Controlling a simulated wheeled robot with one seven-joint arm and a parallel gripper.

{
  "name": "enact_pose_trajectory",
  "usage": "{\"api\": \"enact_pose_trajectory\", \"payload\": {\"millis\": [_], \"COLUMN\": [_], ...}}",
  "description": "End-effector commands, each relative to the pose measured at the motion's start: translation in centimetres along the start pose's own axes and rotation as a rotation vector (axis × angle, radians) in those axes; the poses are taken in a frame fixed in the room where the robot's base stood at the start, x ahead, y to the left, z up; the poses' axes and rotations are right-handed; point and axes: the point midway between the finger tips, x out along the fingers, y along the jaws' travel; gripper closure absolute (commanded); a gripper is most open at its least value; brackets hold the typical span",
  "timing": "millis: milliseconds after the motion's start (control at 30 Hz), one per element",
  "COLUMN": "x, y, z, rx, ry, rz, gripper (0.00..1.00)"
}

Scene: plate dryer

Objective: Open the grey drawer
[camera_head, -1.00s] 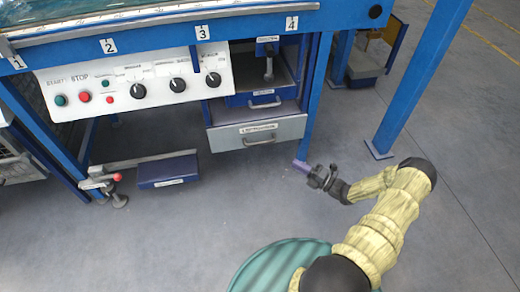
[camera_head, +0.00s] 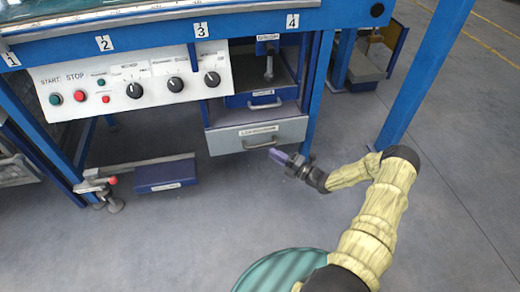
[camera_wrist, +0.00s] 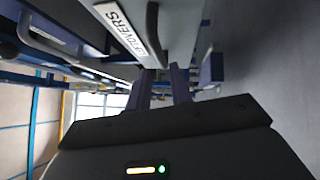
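A blue drawer (camera_head: 262,99) with its own handle sits directly above. A blue frame leg (camera_head: 314,100) stands right of the drawer. A blue pedal (camera_head: 165,175) is on the floor to the left.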

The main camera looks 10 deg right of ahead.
Motion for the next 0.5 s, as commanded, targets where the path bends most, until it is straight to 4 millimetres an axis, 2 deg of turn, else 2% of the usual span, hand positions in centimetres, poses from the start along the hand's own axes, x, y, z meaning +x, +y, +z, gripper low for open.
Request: {"api": "enact_pose_trajectory", "payload": {"millis": [300, 500], "x": [5.5, 7.2], "y": [-0.4, -0.2], "z": [-0.1, -0.1], "rx": [-0.002, -0.001], "ry": [0.003, 0.001], "rz": [0.000, -0.001], "gripper": [0.78, 0.78]}}
